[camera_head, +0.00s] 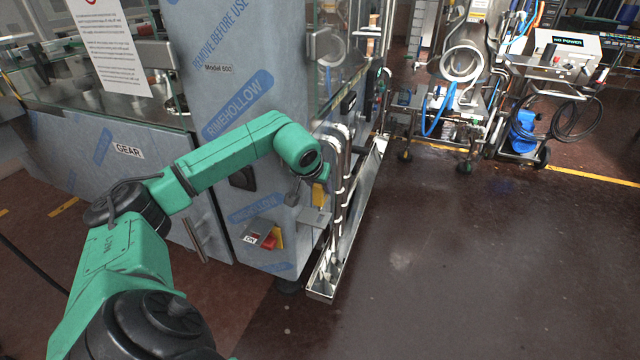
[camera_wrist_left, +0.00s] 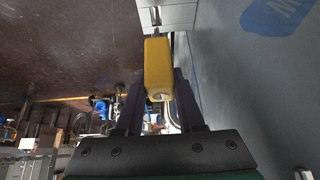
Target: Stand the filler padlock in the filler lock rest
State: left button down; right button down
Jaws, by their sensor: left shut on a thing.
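The yellow filler padlock (camera_wrist_left: 158,66) is held between the dark fingers of my left gripper (camera_wrist_left: 159,84) in the left wrist view. In the head view the padlock (camera_head: 318,194) shows as a small yellow patch below my left wrist, partly hidden by it. A small grey metal bracket (camera_head: 315,218), which looks like the filler lock rest, is on the cabinet corner just below the padlock. In the left wrist view grey metal (camera_wrist_left: 168,14) lies just beyond the padlock's far end; I cannot tell whether they touch. My right gripper is not in view.
A red and yellow switch (camera_head: 268,240) sits on the film-wrapped cabinet (camera_head: 222,100) left of the bracket. Vertical metal pipes (camera_head: 343,180) and a floor tray (camera_head: 322,288) stand close on the right. The brown floor (camera_head: 470,260) beyond is open.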

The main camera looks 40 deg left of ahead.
aim_at(320, 205)
pick_arm(q)
jog(key=shift+f+b, duration=1.85)
jog(key=shift+f, duration=1.1)
jog(key=shift+f, duration=0.3)
jog(key=shift+c, duration=2.2)
grip_release()
jog(key=shift+s+r, duration=0.1)
jog(key=v, duration=1.4)
jog(key=shift+b, duration=0.35)
jog(key=shift+d, duration=0.15)
